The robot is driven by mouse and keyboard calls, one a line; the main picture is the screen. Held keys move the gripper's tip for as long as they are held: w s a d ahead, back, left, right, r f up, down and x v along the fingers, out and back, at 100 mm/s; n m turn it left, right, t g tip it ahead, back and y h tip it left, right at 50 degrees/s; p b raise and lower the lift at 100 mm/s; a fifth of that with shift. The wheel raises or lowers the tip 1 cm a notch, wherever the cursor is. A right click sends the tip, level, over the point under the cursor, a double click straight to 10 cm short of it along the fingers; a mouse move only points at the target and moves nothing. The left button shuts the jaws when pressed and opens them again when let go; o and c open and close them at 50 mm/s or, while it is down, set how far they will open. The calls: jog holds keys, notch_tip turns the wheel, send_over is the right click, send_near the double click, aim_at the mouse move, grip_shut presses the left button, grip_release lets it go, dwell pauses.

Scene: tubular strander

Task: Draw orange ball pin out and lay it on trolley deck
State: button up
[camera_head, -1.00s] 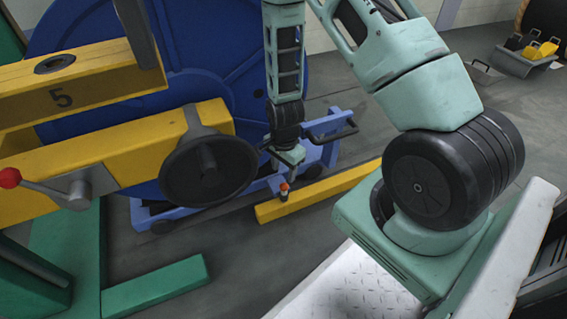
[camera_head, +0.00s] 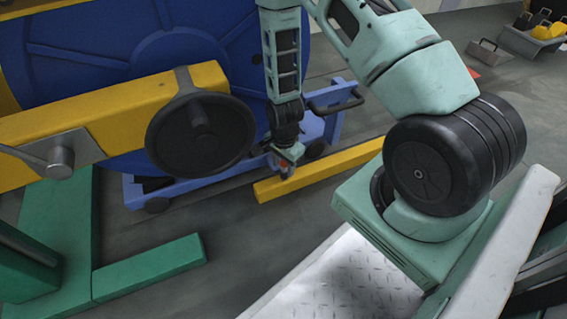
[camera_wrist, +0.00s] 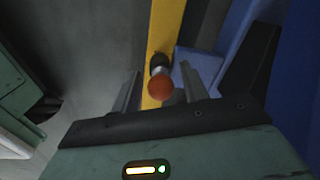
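The orange ball pin (camera_wrist: 160,87) shows in the wrist view, with its orange ball nearest the camera. My gripper (camera_wrist: 161,91) is open, one finger on each side of the ball, with gaps visible on both sides. In the head view my gripper (camera_head: 287,172) points down at the yellow bar near its left end, and hides most of the pin. A blue wheeled trolley (camera_head: 225,183) stands behind it; I cannot tell whether its top is the deck meant.
A black handwheel (camera_head: 200,136) on a yellow beam (camera_head: 50,130) is left of my gripper, before a large blue reel (camera_head: 90,60). A green frame foot (camera_head: 150,268) lies on the floor. A diamond-plate surface (camera_head: 350,285) is at the bottom.

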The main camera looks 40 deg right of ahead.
grip_shut()
jog(key=shift+r+p, duration=4.8)
